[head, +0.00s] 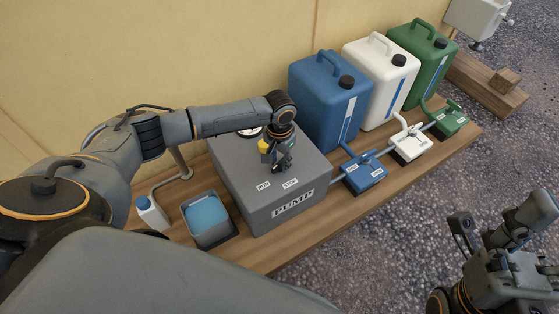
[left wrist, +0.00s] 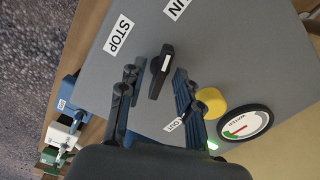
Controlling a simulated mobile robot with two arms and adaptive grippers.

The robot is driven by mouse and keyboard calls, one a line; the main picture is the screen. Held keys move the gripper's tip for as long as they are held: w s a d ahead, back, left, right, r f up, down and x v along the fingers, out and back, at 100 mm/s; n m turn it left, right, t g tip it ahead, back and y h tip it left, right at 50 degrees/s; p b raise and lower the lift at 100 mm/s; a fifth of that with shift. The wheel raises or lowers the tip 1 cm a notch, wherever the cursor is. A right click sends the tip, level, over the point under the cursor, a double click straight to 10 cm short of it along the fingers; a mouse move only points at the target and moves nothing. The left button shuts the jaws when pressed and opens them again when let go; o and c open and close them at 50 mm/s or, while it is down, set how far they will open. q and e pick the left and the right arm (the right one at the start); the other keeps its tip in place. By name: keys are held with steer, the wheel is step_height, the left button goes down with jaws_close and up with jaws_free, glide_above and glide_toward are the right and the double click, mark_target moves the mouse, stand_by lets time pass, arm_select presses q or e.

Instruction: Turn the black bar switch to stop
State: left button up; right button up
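The black bar switch (left wrist: 161,72) sits on top of the grey pump box (head: 240,175). In the left wrist view its white-marked end points toward the RUN label (left wrist: 176,8), away from the STOP label (left wrist: 119,36). My left gripper (left wrist: 157,76) is open, with one finger on each side of the bar and a gap on both sides. In the head view the left gripper (head: 282,167) is over the box top and hides the switch. The STOP label (head: 290,183) shows just in front of it. My right gripper (head: 502,214) appears open and empty at lower right.
A yellow knob (left wrist: 211,102) and a round gauge (left wrist: 245,123) are close to the left gripper. Blue, white and green canisters (head: 325,105) stand behind right, with valve blocks (head: 363,172) before them. A tray with a blue sponge (head: 207,213) and a small bottle (head: 150,212) are at left.

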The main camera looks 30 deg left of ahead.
arm_select(q)
jaws_close()
